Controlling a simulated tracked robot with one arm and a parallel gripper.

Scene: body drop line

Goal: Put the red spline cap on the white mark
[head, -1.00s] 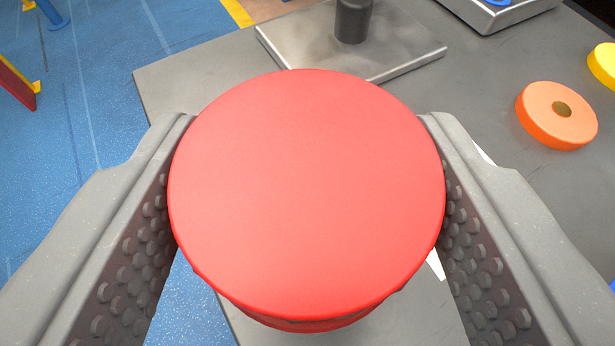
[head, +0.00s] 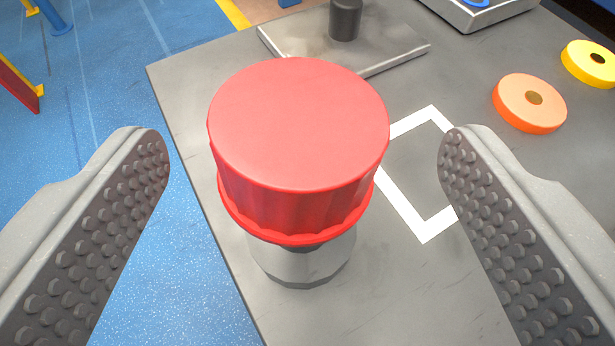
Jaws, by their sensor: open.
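The red spline cap (head: 298,125) sits upright on top of a short metal post (head: 303,262) near the left edge of the grey table. My gripper (head: 305,160) is open, with one finger to the left of the cap and one to the right. Clear gaps show between both fingers and the cap. The white mark (head: 405,205) is a square outline on the table, just right of the cap. The cap hides part of its left side and the right finger hides part of its right side.
A metal plate with a dark upright peg (head: 345,20) stands behind the cap. An orange ring (head: 530,103) and a yellow ring (head: 590,64) lie at the right. A metal tray with a blue item (head: 474,12) is at the back. Blue floor lies beyond the table's left edge.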

